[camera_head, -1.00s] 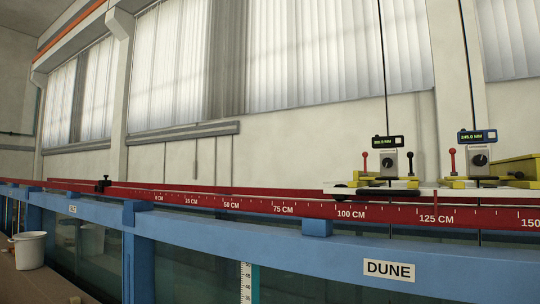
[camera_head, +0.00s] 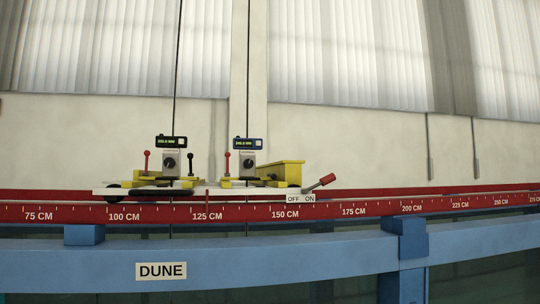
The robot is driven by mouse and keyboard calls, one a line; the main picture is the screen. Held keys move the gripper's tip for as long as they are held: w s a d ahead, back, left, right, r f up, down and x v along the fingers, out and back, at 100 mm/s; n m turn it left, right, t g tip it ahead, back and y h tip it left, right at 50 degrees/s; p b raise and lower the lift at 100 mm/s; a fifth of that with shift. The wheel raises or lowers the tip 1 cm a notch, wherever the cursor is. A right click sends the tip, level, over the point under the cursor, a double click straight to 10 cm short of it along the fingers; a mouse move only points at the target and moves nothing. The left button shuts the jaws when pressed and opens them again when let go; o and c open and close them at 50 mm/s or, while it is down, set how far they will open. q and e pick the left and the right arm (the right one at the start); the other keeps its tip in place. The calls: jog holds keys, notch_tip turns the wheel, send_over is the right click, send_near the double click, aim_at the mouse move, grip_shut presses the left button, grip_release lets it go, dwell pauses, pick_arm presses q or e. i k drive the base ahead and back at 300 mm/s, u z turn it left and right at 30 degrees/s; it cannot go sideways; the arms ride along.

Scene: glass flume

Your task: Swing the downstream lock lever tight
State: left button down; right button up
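A white carriage (camera_head: 125,190) sits on the red scale rail around the 100 to 150 CM marks. It bears two point-gauge units with dial boxes, the left with a black-framed display (camera_head: 170,142) and the right with a blue-framed display (camera_head: 247,143). A red-knobbed lever (camera_head: 146,161) and a black-knobbed lever (camera_head: 191,162) stand upright at the left unit. Another red-knobbed lever (camera_head: 227,162) stands at the right unit. A red-gripped lever (camera_head: 325,181) slants up to the right at the carriage's right end, above an OFF/ON label (camera_head: 300,198). Which lever is the downstream lock is not marked legibly. Neither gripper shows.
The red scale rail (camera_head: 350,210) runs across the view above a blue beam (camera_head: 300,252) with a DUNE sign (camera_head: 161,271). A yellow box (camera_head: 280,171) sits on the carriage's right part. Blue posts and glass are below. The rail right of the carriage looks clear.

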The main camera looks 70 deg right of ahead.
aim_at(190, 155)
jog(key=z, duration=1.95)
